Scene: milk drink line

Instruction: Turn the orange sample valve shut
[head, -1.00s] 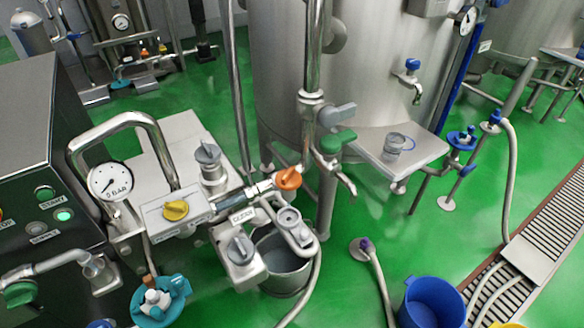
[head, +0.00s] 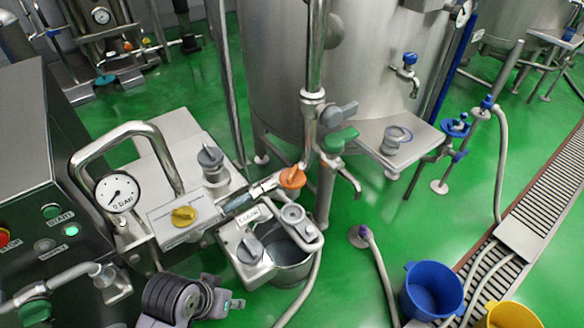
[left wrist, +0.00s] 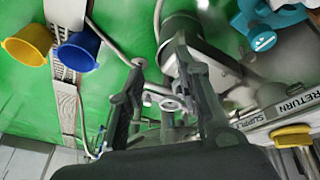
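The orange sample valve knob (head: 292,178) sits on the pipe fitting at the right end of a short sight-glass line, in the middle of the head view. I cannot pick it out in the left wrist view. My left gripper (head: 222,292) is at the bottom of the head view, below and left of the orange knob and apart from it. In the left wrist view its two fingers (left wrist: 160,58) are spread with nothing held between them. My right gripper is in neither view.
A yellow knob (head: 184,215), grey knobs (head: 210,156), a pressure gauge (head: 118,193) and a bent steel pipe (head: 128,130) crowd the area left of the valve. A green-handled tap (head: 340,139) is close on its right. A steel pail (head: 288,262) stands below. Blue (head: 433,290) and yellow buckets (head: 510,314) stand right.

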